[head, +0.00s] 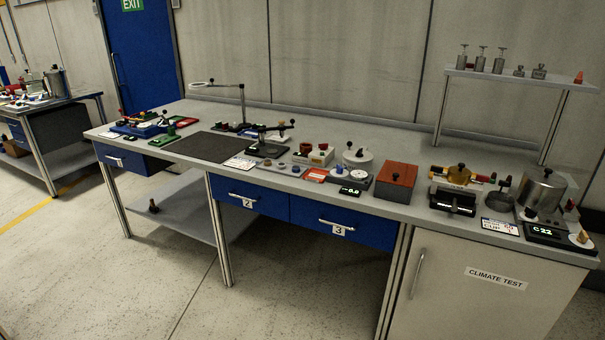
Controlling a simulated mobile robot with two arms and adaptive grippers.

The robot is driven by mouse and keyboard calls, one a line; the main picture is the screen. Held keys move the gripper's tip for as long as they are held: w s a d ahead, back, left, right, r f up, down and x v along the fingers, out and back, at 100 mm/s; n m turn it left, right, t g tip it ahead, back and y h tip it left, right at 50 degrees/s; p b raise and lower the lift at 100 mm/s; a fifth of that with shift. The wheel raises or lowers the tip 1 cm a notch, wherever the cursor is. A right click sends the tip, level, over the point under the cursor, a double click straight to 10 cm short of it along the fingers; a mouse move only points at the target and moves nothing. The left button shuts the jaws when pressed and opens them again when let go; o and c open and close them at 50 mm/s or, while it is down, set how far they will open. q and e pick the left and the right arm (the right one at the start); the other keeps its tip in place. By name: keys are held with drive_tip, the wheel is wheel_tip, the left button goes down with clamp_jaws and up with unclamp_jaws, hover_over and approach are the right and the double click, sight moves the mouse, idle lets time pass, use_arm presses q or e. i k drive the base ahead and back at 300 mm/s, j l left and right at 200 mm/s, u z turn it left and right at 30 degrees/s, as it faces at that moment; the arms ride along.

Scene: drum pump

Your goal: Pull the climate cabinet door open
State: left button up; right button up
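The climate cabinet door (470,295) is a pale grey panel under the right end of the workbench, with a white "CLIMATE TEST" label (496,278). Its upright metal handle (417,273) is near the door's left edge. The door looks shut, and its lower part runs out of the picture. Neither of my grippers shows in the head view.
The long grey workbench (330,160) carries many devices, including a red-brown box (396,181) and a metal pot (542,190) above the cabinet. Blue drawers (345,226) sit left of the cabinet. The floor (280,300) in front is clear.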

sight(452, 287)
drive_tip(key=z, duration=1.3)
